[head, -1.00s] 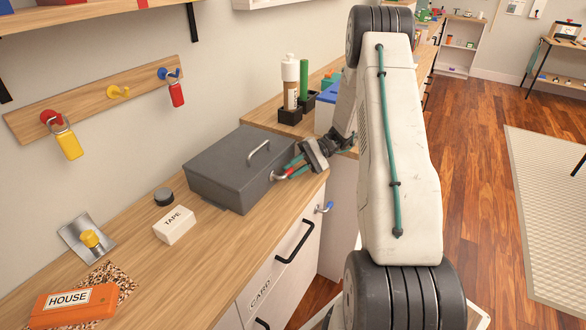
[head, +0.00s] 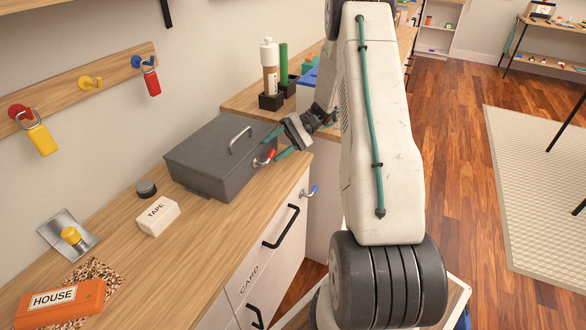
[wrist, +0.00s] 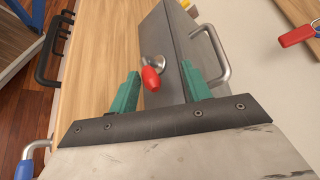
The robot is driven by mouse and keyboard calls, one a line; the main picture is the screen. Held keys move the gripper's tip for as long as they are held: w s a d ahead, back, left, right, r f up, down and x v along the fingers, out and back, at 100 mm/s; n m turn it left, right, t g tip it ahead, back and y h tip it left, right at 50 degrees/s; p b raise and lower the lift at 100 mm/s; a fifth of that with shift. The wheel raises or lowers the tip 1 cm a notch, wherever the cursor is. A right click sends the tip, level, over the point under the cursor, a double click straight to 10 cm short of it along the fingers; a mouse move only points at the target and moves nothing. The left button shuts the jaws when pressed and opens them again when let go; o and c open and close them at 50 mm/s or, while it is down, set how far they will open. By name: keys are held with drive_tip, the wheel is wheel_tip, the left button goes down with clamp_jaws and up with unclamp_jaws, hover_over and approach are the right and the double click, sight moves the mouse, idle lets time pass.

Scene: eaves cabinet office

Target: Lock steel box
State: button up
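The grey steel box (head: 215,160) sits on the wooden counter with its lid down; a bent metal handle (head: 240,140) is on its lid and also shows in the wrist view (wrist: 225,60). A small lever with a red tip (head: 271,154) sticks out from the box's side. In the wrist view the red tip (wrist: 151,79) hangs from a round metal base. My gripper (head: 277,145) is beside that side of the box. Its teal fingers are spread, with the lever between them in the wrist view (wrist: 160,78) and gaps on both sides.
A white TAPE box (head: 158,216), a dark round tin (head: 146,188) and an orange HOUSE case (head: 60,303) are on the counter. A blue-tipped hook (head: 312,191) sticks out near the drawers. Bottle holders (head: 271,101) stand behind the box.

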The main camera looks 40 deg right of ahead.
drive_tip(key=s+a+r, duration=0.1)
drive_tip(key=s+a, duration=0.1)
drive_tip(key=s, duration=0.5)
drive_tip(key=s+a, duration=0.3)
drive_tip(key=s, duration=0.5)
drive_tip(key=shift+a+r, duration=0.15)
drive_tip(key=shift+r, duration=0.25)
